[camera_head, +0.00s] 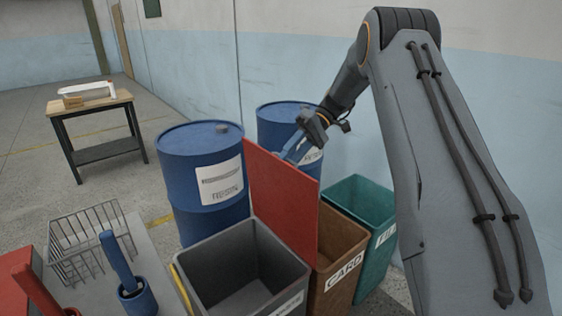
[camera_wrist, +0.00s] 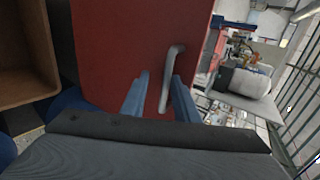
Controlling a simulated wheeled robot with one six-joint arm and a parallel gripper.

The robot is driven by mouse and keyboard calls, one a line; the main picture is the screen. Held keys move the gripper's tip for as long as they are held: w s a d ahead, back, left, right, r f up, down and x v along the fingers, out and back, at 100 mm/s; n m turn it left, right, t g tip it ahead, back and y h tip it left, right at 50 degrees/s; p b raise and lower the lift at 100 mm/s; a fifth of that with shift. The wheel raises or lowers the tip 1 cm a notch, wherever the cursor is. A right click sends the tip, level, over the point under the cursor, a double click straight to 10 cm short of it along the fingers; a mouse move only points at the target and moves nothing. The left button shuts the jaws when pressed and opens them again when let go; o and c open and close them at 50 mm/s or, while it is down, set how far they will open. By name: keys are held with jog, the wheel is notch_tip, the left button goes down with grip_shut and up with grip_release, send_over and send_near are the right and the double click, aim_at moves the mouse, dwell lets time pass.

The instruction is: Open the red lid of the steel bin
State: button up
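The red lid (camera_head: 283,190) stands up steeply at the right-hand edge of the grey steel bin (camera_head: 215,262), whose dark inside is visible from above. The lid fills the middle of the wrist view (camera_wrist: 115,50), with its grey bar handle (camera_wrist: 171,70) on it. My gripper (camera_head: 290,152) is at the lid's upper edge, on the far side, partly hidden by the lid. In the wrist view its two blue fingers (camera_wrist: 160,93) are apart, with the lower part of the handle between them, closer to the right finger. A gap shows at the left finger; contact is unclear.
A brown bin (camera_head: 340,282) labelled CARD and a green bin (camera_head: 362,205) stand to the right. Two blue drums (camera_head: 205,180) (camera_head: 280,118) stand behind. A wire basket (camera_head: 92,245) and blue holder (camera_head: 137,297) are at left, and a wooden-topped table (camera_head: 90,103) is farther back.

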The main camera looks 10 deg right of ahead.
jog(key=b+v, duration=0.1)
jog(key=v, duration=0.6)
jog(key=shift+d+r+b, duration=0.2)
jog(key=shift+d+b, duration=0.1)
jog(key=shift+b, duration=0.05)
jog(key=shift+w, duration=0.15)
